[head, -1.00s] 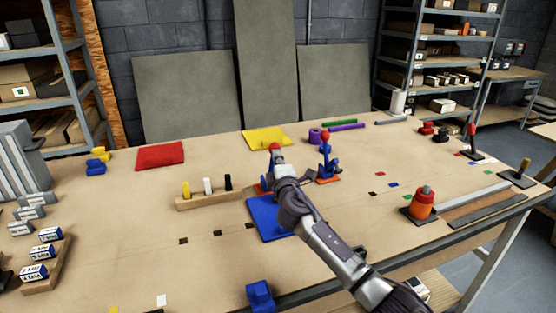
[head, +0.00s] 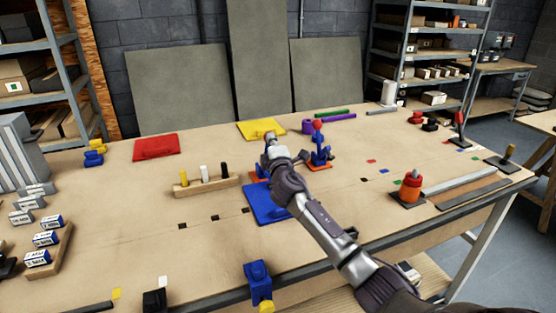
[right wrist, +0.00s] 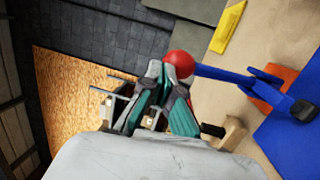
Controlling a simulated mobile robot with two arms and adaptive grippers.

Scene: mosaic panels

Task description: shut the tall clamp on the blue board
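The blue board (head: 262,205) lies flat mid-table; its corner shows in the right wrist view (right wrist: 300,135). An orange plate at its back edge is mostly covered by my right gripper (head: 271,140). In the right wrist view, a blue clamp lever (right wrist: 225,74) with a red ball end (right wrist: 180,64) extends from above an orange plate (right wrist: 279,84). My right gripper's fingers (right wrist: 162,72) converge and look shut, with their tips at the red ball; contact is unclear. The ball is not between them. My left gripper is out of view.
A second blue clamp (head: 319,150) with a red knob stands upright just right of my right gripper. A wooden peg block (head: 205,187) lies left of the board, with yellow (head: 262,129) and red (head: 156,147) boards behind. An orange-red cylinder (head: 410,188) stands right.

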